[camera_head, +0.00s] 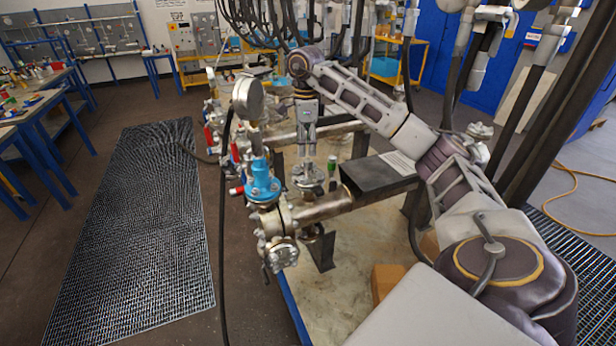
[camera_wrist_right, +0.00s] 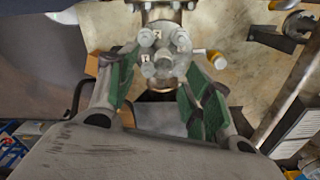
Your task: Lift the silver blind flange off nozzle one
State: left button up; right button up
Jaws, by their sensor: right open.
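My right gripper (camera_head: 308,152) points down in the head view, above a silver bolted flange (camera_head: 307,178) by the pipework. In the right wrist view the gripper (camera_wrist_right: 160,72) is open, with a green-padded finger on each side of the round silver flange (camera_wrist_right: 163,60). Several bolt heads and small white labels show on its face; the labels cannot be read. I see no clear contact between pads and flange. The nozzle under the flange is mostly hidden. My left gripper is not in view.
A blue fitting (camera_head: 262,181) with a round gauge (camera_head: 248,98) stands left of the gripper. A horizontal pipe (camera_head: 325,207) runs in front. A dark box-shaped beam (camera_head: 378,178) lies to the right. Floor grating (camera_head: 140,230) is clear at left.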

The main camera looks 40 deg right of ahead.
aim_at(308, 160)
jog(key=shift+f, duration=0.85)
jog(key=shift+f, duration=0.1)
jog(key=shift+d+f+p, duration=0.3)
jog(key=shift+f, duration=0.45)
jog(key=shift+d+f+p, duration=0.25)
jog(key=shift+f, duration=0.5)
jog(key=shift+w+f, duration=0.1)
jog(key=shift+f, duration=0.9)
grip_shut()
jog(key=shift+r, duration=0.1)
